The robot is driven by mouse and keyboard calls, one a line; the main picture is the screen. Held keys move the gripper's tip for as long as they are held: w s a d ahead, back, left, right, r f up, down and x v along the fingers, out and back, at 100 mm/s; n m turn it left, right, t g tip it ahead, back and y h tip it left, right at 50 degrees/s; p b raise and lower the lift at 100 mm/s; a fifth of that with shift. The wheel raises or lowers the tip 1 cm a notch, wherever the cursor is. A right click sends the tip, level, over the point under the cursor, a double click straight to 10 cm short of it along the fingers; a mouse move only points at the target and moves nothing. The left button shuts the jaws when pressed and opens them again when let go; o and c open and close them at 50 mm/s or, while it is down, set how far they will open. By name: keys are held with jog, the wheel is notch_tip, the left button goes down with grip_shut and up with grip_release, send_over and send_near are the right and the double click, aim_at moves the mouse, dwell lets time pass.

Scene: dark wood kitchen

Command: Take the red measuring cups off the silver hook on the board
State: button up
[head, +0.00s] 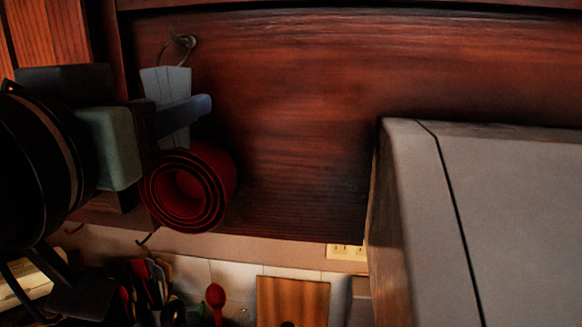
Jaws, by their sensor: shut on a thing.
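The nested red measuring cups (190,190) hang against the dark wood board (300,110), open ends facing me. Their pale grey handles (165,82) point up to a thin ring at the silver hook (190,42). The ring still appears to be around the hook. My gripper (183,116) comes in from the left and is shut on the handles, just above the cups. One finger shows in front of the handles; the other finger is hidden.
A large grey box-like block (500,200) fills the right side. Below are a dark hook (148,236), several utensils, a red spoon (215,298), a wooden cutting board (292,298) and a wall outlet (346,251). The board between cups and block is clear.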

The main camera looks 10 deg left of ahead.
grip_shut()
dwell(1.0)
